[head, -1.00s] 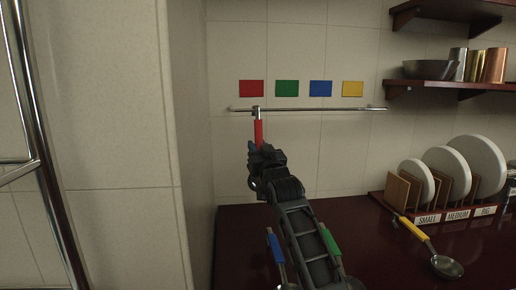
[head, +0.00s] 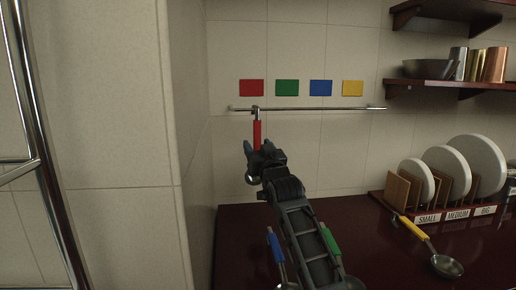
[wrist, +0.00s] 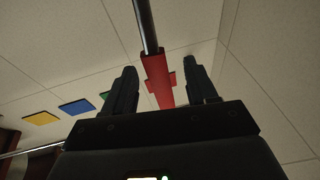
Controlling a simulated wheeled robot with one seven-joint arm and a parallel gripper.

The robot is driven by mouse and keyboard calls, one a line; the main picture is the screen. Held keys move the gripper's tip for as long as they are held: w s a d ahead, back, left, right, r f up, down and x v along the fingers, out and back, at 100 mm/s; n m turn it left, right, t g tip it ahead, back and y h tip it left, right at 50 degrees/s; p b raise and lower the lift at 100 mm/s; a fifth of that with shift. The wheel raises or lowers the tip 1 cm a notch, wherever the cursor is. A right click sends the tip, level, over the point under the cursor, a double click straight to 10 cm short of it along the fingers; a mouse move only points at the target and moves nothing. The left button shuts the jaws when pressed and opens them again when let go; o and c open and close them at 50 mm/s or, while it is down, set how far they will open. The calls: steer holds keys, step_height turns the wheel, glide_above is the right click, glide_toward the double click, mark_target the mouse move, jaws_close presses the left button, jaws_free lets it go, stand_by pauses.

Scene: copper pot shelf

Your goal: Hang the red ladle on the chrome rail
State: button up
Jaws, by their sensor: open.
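The red ladle (head: 257,134) hangs upright, its hook at the chrome rail (head: 315,109) near the rail's left end, below the red square (head: 251,88). In the wrist view its red handle (wrist: 157,80) and metal shaft run between and past my fingers. My gripper (head: 257,150) is open, with one finger on each side of the handle and gaps visible on both sides in the wrist view (wrist: 160,80). My gripper hides part of the ladle's lower length in the head view; a shiny rounded part shows below it.
Blue-handled (head: 275,246) and green-handled (head: 330,241) ladles lie on the dark counter (head: 370,235) beside my arm. A yellow-handled ladle (head: 415,228) lies at right before the plate rack (head: 455,218). A tiled side wall (head: 195,150) stands close on the left. The rail's right part is empty.

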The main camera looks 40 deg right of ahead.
steer(key=v, duration=0.7)
steer(key=shift+s+a+b, duration=0.2)
steer(key=shift+s+b, duration=0.15)
steer(key=shift+b, duration=0.1)
steer(key=shift+f, duration=0.15)
